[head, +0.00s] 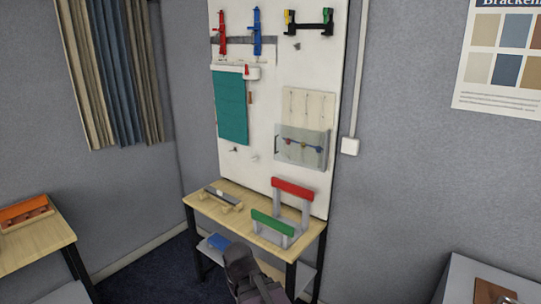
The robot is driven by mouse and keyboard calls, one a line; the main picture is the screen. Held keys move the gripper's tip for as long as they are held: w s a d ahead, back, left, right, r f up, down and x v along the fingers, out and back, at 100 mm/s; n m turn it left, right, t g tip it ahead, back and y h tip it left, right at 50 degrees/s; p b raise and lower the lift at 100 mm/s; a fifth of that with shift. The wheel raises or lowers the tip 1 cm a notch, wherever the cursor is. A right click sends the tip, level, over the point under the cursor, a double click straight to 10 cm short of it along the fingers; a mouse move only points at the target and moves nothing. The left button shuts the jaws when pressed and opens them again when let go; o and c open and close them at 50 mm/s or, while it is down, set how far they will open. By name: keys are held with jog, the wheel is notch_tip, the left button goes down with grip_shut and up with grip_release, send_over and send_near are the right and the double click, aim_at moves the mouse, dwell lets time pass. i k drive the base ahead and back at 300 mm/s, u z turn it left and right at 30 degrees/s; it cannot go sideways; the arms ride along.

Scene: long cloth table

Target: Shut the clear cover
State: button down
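The clear cover (301,158) is a see-through panel with a dark handle at its left edge. It is at the lower right of the white wall board, at the lower part of a cream panel (308,104). My gripper (238,256) is dark and low in the picture, in front of the table, well below and apart from the cover. Its fingers are too unclear to read.
The white board (262,165) also bears a teal cloth (232,107) and red and blue clamps. Below it, a narrow wooden table (207,214) holds a stand with red (293,188) and green bars and a grey rail piece (222,198). A blue item (218,242) lies on the lower shelf.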

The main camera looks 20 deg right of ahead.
aim_at(326, 148)
jog(key=k, duration=0.65)
jog(key=u, duration=0.25)
jog(key=i, duration=1.55)
jog(key=z, duration=0.55)
